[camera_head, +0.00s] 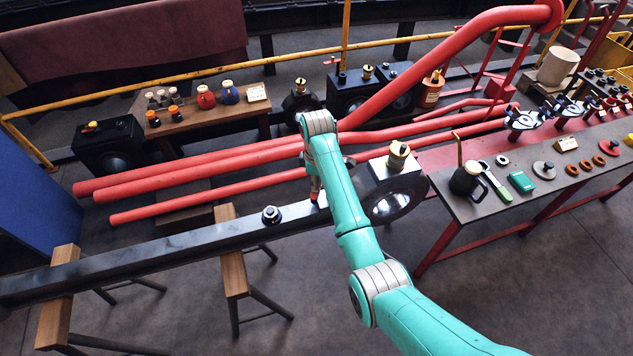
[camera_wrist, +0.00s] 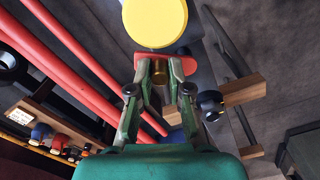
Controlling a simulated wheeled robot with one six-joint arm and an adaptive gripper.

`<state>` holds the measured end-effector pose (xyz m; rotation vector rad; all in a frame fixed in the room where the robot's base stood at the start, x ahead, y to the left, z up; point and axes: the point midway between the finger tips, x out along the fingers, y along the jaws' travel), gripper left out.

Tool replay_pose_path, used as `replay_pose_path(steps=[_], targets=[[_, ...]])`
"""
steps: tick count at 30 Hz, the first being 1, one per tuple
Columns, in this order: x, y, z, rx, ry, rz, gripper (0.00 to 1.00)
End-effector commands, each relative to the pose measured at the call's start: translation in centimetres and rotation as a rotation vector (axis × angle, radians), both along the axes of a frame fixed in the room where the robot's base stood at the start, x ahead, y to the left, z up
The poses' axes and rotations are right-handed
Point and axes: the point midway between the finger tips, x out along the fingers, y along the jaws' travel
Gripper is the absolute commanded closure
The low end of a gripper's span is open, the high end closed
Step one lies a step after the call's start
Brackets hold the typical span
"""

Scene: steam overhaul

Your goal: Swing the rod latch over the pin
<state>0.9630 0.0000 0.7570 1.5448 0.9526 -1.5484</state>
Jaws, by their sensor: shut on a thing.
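The rod (camera_head: 150,260) is a long black beam lying across the trestles. My gripper (camera_head: 316,190) reaches down at the rod's right end, partly hidden by my arm. In the wrist view, my gripper (camera_wrist: 161,84) is shut on a small brass knob on a red plate, which I take to be the rod latch (camera_wrist: 182,68). The plate reaches past the fingers to the right. A dark round pin-like fitting (camera_head: 271,215) stands upright on the rod, left of the gripper; it seems to show in the wrist view (camera_wrist: 210,102), apart from the plate. I cannot tell whether the latch touches any pin.
A black block with a brass cup (camera_head: 398,156) stands just right of the gripper. Red pipes (camera_head: 200,170) run behind the rod. Wooden trestles (camera_head: 232,262) support it. A tool bench (camera_head: 480,210) is at right, a wooden table (camera_head: 190,122) at back left.

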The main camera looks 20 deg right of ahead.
Motion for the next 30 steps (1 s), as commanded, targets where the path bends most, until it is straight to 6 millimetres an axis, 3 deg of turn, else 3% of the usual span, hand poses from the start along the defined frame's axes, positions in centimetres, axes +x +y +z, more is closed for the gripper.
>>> replay_pose_path(steps=[15, 26, 27, 30], targets=[[-0.85, -0.79, -0.06, 0.000, 0.000, -0.383, 1.00], [-0.90, -0.83, -0.04, 0.000, 0.001, -0.408, 1.00], [-0.91, -0.83, -0.04, 0.000, 0.001, -0.407, 0.77], [-0.90, -0.82, -0.04, 0.000, 0.001, -0.407, 0.56]])
